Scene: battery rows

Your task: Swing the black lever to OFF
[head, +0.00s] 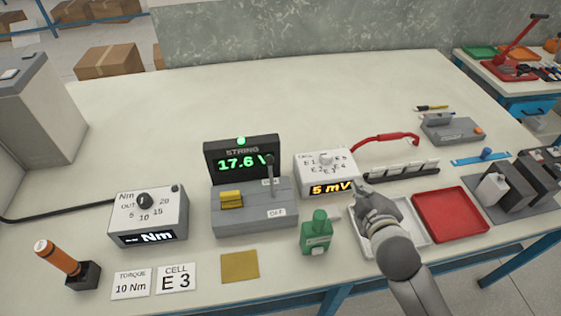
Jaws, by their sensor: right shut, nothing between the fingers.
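The black lever (270,165) stands up from the right part of a grey switch box (240,222). It has a dark knob and a thin stem, and its top overlaps the string display behind. A label marked OFF (276,212) is on the box in front of the lever. Another small label by the lever's foot is too small to read. A yellow block (231,199) sits on the left of the box. My right gripper (362,191) is shut and empty, to the right of the box and apart from the lever. My left gripper is out of view.
The string display (241,160) reads 17.6 V. A cell meter (326,172) showing 5 mV stands between the lever and my right gripper. A green bottle (316,235) stands in front. A white tray (414,240) and a red tray (451,215) lie right.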

